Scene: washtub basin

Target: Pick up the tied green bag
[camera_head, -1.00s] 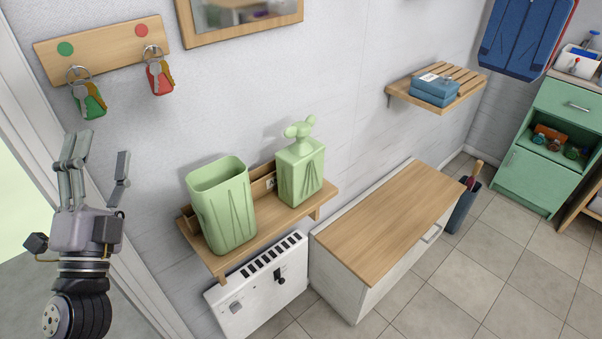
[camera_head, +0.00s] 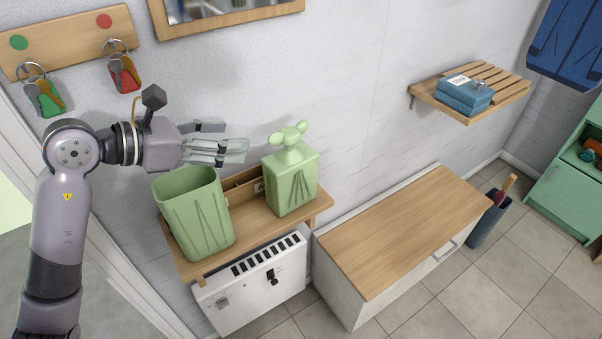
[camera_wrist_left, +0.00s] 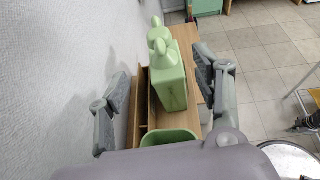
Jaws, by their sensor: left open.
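The tied green bag (camera_head: 291,180) stands upright on a wooden wall shelf (camera_head: 245,228), its knotted top pointing up. It also shows in the left wrist view (camera_wrist_left: 169,85), between the two sides of my open fingers. My left gripper (camera_head: 222,143) is open and empty. It is above the open green bin and to the left of the bag's knot, with its fingers pointing right toward the knot. It appears apart from the bag. My right gripper is in neither view.
An open green bin (camera_head: 197,215) stands left of the bag on the same shelf. A white heater (camera_head: 252,282) is below. A wood-topped bench (camera_head: 400,232) is to the right. Keys (camera_head: 123,74) hang on a wall rack. A blue box (camera_head: 464,95) sits on a slatted shelf.

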